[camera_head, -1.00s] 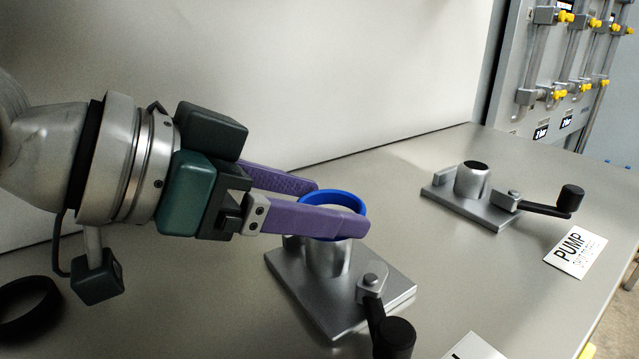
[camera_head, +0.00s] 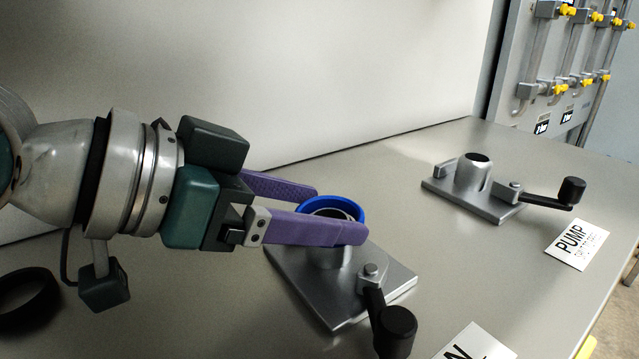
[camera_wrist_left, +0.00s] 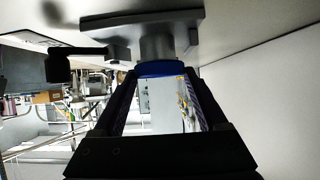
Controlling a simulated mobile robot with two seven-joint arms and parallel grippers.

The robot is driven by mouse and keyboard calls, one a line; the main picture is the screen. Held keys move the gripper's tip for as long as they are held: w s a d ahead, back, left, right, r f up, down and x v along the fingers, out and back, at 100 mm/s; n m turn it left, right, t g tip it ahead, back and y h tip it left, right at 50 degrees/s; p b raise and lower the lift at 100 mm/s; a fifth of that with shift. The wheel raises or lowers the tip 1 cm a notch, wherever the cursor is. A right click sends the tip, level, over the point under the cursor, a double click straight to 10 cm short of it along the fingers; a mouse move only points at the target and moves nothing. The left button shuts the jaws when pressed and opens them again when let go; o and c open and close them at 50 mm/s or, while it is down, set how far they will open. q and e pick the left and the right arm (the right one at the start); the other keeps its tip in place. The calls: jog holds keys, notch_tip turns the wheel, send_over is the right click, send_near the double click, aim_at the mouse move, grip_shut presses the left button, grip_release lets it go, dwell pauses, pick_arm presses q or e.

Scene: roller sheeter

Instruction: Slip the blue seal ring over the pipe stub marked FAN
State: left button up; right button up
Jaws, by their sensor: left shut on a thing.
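My left gripper (camera_head: 342,212) is shut on the blue seal ring (camera_head: 349,206), with one purple finger on each side of it. The ring is at the top of the near pipe stub (camera_head: 326,257), and the stub's rim shows inside the ring, so the ring appears to be around the stub's upper end. The near finger hides part of both. In the left wrist view the blue ring (camera_wrist_left: 161,68) sits between the fingers at the end of the stub (camera_wrist_left: 157,43). The near stub's card (camera_head: 474,346) is cut off by the bottom edge; only its last letters show.
A second stub (camera_head: 472,175) with a crank handle stands farther right, beside a card marked PUMP (camera_head: 577,245). The near stub's crank knob (camera_head: 394,330) sticks out toward the front. A black ring (camera_head: 27,300) lies at left. A pale wall (camera_head: 330,70) rises behind the table.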

pick_arm(q)
jog(key=o, duration=1.2)
jog(key=shift+o, duration=0.2)
jog(key=shift+a, duration=0.1)
jog(key=p+v, duration=0.1)
jog(key=v, duration=0.8)
jog(key=shift+s+a+r, duration=0.15)
jog(key=shift+s+a, duration=0.1)
